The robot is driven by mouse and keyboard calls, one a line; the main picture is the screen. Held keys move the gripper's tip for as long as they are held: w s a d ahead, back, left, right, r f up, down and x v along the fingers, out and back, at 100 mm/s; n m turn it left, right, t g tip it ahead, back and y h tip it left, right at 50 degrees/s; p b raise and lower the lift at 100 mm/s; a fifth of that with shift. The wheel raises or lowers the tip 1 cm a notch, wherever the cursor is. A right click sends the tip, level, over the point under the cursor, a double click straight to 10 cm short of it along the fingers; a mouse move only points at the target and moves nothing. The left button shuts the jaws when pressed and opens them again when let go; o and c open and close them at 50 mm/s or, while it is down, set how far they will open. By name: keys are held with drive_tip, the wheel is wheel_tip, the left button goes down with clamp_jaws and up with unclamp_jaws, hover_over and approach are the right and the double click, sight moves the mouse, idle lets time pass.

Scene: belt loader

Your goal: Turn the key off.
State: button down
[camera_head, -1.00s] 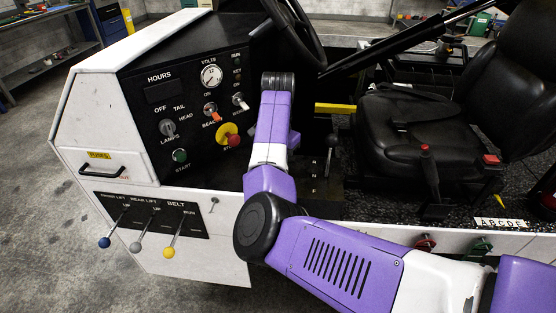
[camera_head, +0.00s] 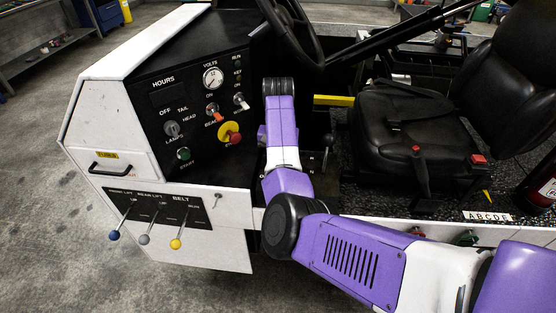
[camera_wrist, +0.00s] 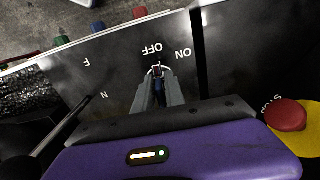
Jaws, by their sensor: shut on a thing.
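In the wrist view, my gripper (camera_wrist: 157,74) is shut on the key (camera_wrist: 157,70), a small piece between the fingertips on a dark panel. The fingers cover most of the key, so its exact angle is hard to tell. The panel's OFF label (camera_wrist: 152,48) lies just beyond the fingertips and the ON label (camera_wrist: 183,53) lies to their right, both upside down. In the head view, my purple and white arm (camera_head: 282,125) hides the gripper and the key.
A red stop button on yellow (camera_wrist: 288,115) is close at the right in the wrist view. Red, blue and green knobs (camera_wrist: 97,27) line the panel's far edge. The head view shows a gauge panel (camera_head: 190,110), steering wheel (camera_head: 290,30), seat (camera_head: 415,130) and ball-ended levers (camera_head: 176,243).

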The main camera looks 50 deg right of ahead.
drive_tip(key=shift+n, duration=0.3)
idle(0.4)
drive_tip(key=c, duration=1.4)
unclamp_jaws()
drive_tip(key=shift+r+b, duration=0.35)
drive_tip(key=shift+r, duration=3.55)
